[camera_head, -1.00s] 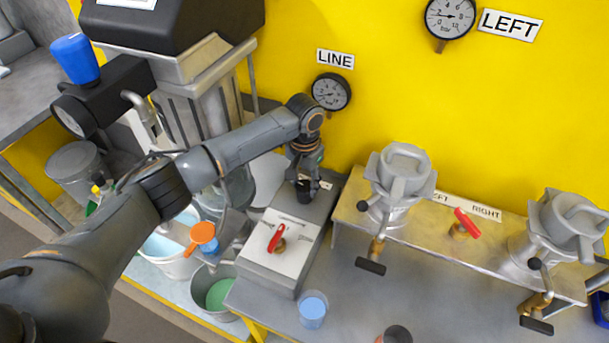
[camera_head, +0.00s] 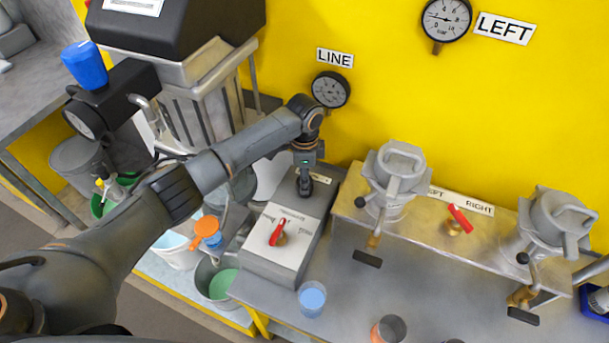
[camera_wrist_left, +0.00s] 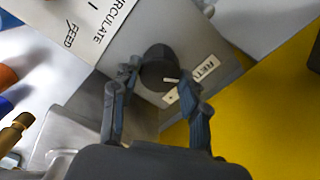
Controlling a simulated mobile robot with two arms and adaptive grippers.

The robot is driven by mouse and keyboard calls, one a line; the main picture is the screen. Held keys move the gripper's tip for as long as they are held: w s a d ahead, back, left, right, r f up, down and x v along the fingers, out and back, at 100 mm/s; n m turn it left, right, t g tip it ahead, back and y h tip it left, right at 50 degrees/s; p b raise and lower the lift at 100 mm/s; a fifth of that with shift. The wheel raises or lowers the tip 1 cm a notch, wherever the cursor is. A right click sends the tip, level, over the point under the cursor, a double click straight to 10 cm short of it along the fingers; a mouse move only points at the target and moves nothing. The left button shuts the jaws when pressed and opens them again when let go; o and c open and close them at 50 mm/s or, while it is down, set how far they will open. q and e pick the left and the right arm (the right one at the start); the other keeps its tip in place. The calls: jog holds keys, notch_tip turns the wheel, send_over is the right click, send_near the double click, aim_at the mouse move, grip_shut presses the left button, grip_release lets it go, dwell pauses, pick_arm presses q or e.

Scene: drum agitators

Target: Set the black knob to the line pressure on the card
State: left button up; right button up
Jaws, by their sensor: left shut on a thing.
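The black knob (camera_wrist_left: 156,66) sits on the sloped end of the grey control box (camera_head: 262,265), with a pale pointer mark and a small label (camera_wrist_left: 189,84) beside it in the left wrist view. My left gripper (camera_head: 304,186) reaches down to the knob from above and is shut on it, a finger on each side; it largely hides the knob in the head view. The round LINE gauge (camera_head: 331,90) hangs on the yellow wall under its LINE sign (camera_head: 335,57); its reading is too small to tell. A white card (camera_head: 133,6) lies on the black housing, its text unreadable. My right gripper is out of view.
A red valve handle (camera_head: 278,232) stands on the white plate beside the knob. A blue cup (camera_head: 311,298) is at the bench front. To the right are two grey lidded pots (camera_head: 394,172) on a metal stand and the LEFT gauge (camera_head: 446,18).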

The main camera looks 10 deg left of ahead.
pick_arm(q)
jog(key=m, duration=0.6)
jog(key=shift+s+f, duration=0.1)
jog(key=shift+f, duration=0.05)
dwell(0.4)
jog(key=o, duration=1.2)
jog(key=shift+c, duration=0.2)
notch_tip(320, 180, up, 12)
